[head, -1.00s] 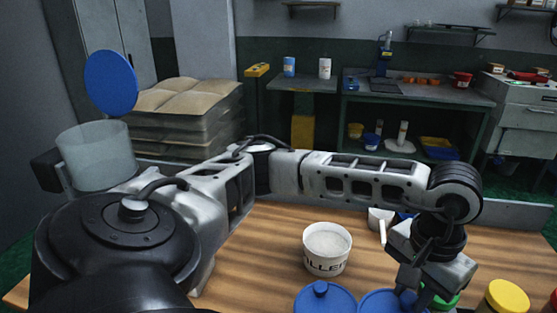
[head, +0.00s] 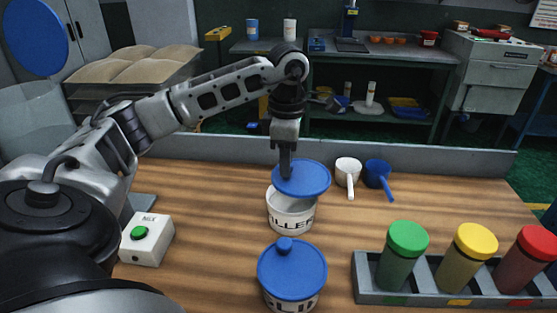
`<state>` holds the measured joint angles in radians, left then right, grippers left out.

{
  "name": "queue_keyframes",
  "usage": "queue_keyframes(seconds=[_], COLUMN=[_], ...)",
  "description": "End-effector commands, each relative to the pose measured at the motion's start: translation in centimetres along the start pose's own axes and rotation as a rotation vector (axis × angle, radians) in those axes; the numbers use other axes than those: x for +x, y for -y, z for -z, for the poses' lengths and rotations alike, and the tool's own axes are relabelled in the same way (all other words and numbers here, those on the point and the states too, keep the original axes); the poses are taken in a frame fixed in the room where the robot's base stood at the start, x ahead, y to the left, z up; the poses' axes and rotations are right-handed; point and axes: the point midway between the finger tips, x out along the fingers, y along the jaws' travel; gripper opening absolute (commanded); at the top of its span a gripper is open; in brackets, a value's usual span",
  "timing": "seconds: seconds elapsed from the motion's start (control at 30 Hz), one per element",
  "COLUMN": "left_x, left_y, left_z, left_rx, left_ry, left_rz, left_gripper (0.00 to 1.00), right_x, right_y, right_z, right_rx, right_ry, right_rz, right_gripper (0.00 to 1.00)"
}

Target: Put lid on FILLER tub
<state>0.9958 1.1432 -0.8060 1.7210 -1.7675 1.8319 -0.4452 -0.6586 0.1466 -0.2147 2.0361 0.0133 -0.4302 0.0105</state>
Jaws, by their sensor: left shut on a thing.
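The FILLER tub (head: 291,216) is white with black lettering and stands upright on the wooden table, its opening partly uncovered. My left gripper (head: 287,172) points down above the tub, shut on a blue lid (head: 307,180). The lid is over the back right of the tub, slightly tilted and off-centre; whether it touches the rim I cannot tell. The gripper hides the lid's left edge and knob. My right gripper is not in view.
A second tub with a blue knobbed lid (head: 291,266) stands just in front. A white scoop (head: 348,175) and a blue scoop (head: 378,178) lie behind right. A grey rack (head: 370,291) holds green, yellow and red-capped jars. A white box with a green button (head: 147,240) is left.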

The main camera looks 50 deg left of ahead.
Motion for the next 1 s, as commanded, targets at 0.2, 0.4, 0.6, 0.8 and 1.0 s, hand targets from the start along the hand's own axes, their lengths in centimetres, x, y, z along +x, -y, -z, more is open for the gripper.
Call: queue_keyframes(seconds=[0.2,0.4,0.6,0.8,1.0], left_x=[-0.1,0.5,2.1,4.2,5.7], left_y=[-1.1,-1.1,-1.1,-1.1,-1.1], left_z=[1.6,1.7,1.7,1.7,1.7], left_rx=[-0.22,-0.237,-0.235,-0.233,-0.233], left_ry=[0.002,0.003,0.002,0.002,0.002], left_rz=[-0.002,-0.002,-0.002,-0.002,-0.001], left_gripper=[0.04,0.04,0.04,0.04,0.04], right_x=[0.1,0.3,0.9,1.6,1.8], right_y=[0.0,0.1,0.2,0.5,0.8], right_z=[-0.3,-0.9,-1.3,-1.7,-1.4], right_rx=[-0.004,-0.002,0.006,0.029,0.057], right_ry=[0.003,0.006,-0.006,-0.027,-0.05], right_rz=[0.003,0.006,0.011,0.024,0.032], right_gripper=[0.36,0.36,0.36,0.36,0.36])
